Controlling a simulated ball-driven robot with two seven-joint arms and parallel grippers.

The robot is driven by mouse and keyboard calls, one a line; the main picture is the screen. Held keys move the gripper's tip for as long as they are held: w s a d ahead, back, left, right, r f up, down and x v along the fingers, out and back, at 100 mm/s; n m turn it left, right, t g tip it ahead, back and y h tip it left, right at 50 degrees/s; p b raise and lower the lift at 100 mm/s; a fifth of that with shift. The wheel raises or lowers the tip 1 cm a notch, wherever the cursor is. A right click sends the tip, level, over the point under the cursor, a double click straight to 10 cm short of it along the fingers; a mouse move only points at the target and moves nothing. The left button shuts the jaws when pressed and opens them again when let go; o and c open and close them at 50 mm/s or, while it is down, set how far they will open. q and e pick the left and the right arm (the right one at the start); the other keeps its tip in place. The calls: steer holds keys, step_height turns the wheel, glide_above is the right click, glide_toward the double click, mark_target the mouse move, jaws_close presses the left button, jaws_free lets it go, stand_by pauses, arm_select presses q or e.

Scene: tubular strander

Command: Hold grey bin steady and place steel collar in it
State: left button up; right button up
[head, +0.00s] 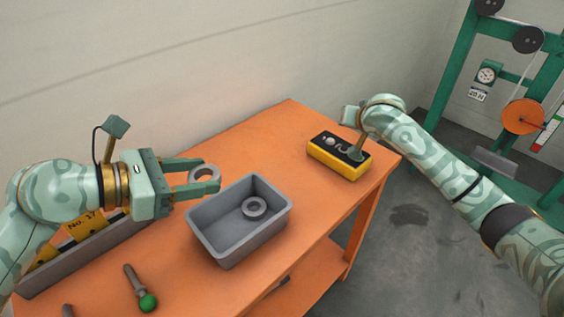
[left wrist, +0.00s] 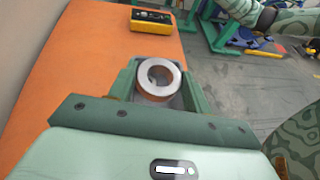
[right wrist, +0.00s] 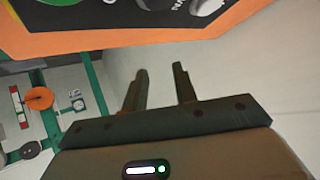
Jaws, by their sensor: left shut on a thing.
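The grey bin (head: 205,222) is an open rectangular tub standing upright on the orange table. One steel collar (head: 255,206) lies flat inside it. My left gripper (head: 207,174) is shut on another steel collar (head: 205,170), just left of the bin's far left rim and seemingly above it. The left wrist view shows this held ring (left wrist: 159,79) between the fingers. My right gripper (right wrist: 160,85) is open and empty in the right wrist view. In the head view it is at the yellow box, away from the bin, its fingers mostly hidden.
The yellow box (head: 339,168) with a black top stands near the orange table's (head: 290,125) right end. A green-knobbed handle (head: 138,287) lies at the front. A long grey tray (head: 85,258) with yellow pieces is at left. A green machine frame stands right.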

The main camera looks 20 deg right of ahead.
steer(key=a+r+n+g+y, duration=0.2)
steer(key=a+r+n+y, duration=0.15)
steer(key=a, duration=0.85)
steer(key=n+g, duration=0.7)
steer(key=g, duration=0.1)
glide_toward(280, 209)
step_height(280, 209, down, 10)
steer(key=shift+r, duration=0.2)
jaws_close()
